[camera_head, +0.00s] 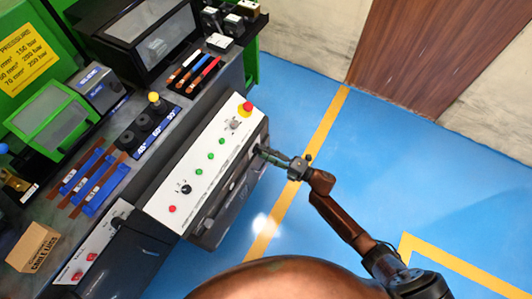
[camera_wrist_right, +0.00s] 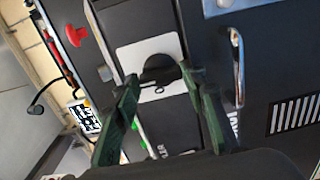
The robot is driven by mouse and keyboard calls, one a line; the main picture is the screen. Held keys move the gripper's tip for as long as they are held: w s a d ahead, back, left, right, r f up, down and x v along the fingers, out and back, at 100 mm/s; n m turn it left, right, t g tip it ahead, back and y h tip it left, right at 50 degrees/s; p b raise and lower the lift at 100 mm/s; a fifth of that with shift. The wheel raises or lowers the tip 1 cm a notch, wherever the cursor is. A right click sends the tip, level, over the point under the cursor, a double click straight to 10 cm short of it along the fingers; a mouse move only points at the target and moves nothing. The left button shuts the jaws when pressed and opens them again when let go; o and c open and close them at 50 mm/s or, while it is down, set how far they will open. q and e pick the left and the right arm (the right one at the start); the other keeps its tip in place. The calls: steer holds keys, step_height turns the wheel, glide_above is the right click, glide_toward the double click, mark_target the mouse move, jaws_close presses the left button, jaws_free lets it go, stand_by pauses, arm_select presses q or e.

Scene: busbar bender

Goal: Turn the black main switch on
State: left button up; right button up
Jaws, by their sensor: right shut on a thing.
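The black main switch (camera_wrist_right: 160,72) is a round rotary knob on a white plate, set in a dark panel, in the right wrist view. My right gripper (camera_wrist_right: 161,82) has its green fingers on both sides of the knob and is shut on it. In the head view, my right gripper (camera_head: 264,152) reaches in from the lower right to the front end of the control cabinet (camera_head: 229,200). There the switch is mostly hidden behind the fingers. My left gripper is not in view.
A red emergency button (camera_head: 247,107), a black selector knob (camera_head: 185,188) and green buttons sit on the white sloped panel (camera_head: 165,210). In the wrist view, a metal handle (camera_wrist_right: 238,65) stands right of the switch. Blue floor (camera_head: 390,160) is clear on the right.

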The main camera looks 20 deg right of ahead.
steer(key=o, duration=1.2)
steer(key=shift+c, duration=0.2)
steer(key=shift+d, duration=0.1)
steer(key=v, duration=1.2)
